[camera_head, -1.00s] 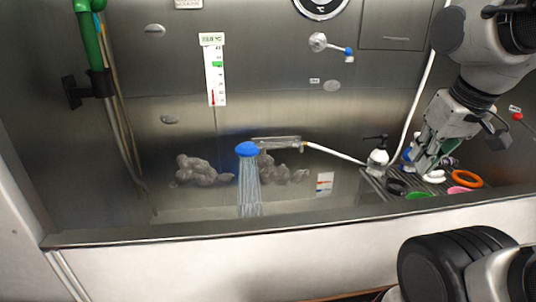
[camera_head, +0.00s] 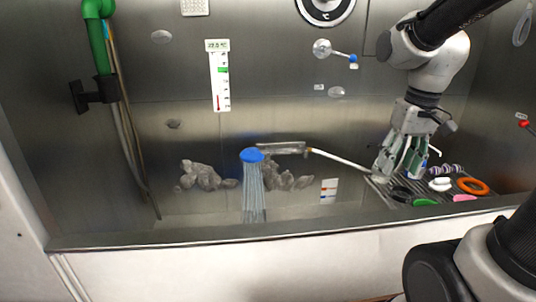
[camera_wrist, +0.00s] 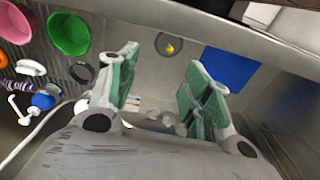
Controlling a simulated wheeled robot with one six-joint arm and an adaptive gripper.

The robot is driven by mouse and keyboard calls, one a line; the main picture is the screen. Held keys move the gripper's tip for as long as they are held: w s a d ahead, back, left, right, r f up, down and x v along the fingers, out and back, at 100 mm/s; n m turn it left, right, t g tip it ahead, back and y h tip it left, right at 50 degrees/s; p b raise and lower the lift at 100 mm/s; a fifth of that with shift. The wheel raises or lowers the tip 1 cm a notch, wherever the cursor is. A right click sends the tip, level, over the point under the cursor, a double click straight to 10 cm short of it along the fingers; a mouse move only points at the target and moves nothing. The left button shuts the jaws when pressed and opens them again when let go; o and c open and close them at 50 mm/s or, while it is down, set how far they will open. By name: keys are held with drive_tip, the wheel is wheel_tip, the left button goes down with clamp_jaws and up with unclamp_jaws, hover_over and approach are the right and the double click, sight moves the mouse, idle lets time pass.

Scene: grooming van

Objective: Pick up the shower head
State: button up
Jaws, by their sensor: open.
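The shower head (camera_head: 252,155) is blue and faces down in the tub, with water streaming from it. Its pale grey handle (camera_head: 283,147) extends right and joins a white hose (camera_head: 342,160). My gripper (camera_head: 400,170) is open and empty, pointing down by the left part of the rack, well to the right of the shower head and apart from it. In the wrist view its two green-padded fingers (camera_wrist: 160,85) stand wide apart with nothing between the pads. I cannot make out the shower head in the wrist view.
Grey clumps (camera_head: 205,176) are behind the shower head. The tub's front rim (camera_head: 230,233) runs across. A blue patch (camera_wrist: 228,67) shows in the wrist view.

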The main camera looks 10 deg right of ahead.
sight(283, 148)
drive_tip(key=w+a+f+n+g+y, duration=0.15)
drive_tip(key=w+f+n, duration=0.3)
drive_tip(key=w, duration=0.65)
drive_tip(key=w+a+f+n+y, duration=0.1)
drive_tip(key=w+a+f+n, duration=0.3)
drive_tip(key=w, duration=0.7)
drive_tip(key=w+d+f+n+y, duration=0.1)
drive_tip(key=w+f+n, duration=0.35)
drive_tip(key=w, duration=0.75)
drive_tip(key=w+a+r+n, duration=0.2)
drive_tip(key=w+n, duration=0.1)
drive_tip(key=a+n, duration=0.1)
drive_tip(key=a, duration=0.3)
drive_tip(key=a+n, duration=0.1)
drive_tip(key=a, duration=0.3)
drive_tip(key=shift+a+t+y, duration=0.25)
drive_tip(key=shift+a+y, duration=0.1)
drive_tip(key=shift+a, duration=0.05)
drive_tip(key=a, duration=0.3)
drive_tip(key=shift+x, duration=1.55)
drive_tip(key=shift+a+r, duration=0.15)
clamp_jaws()
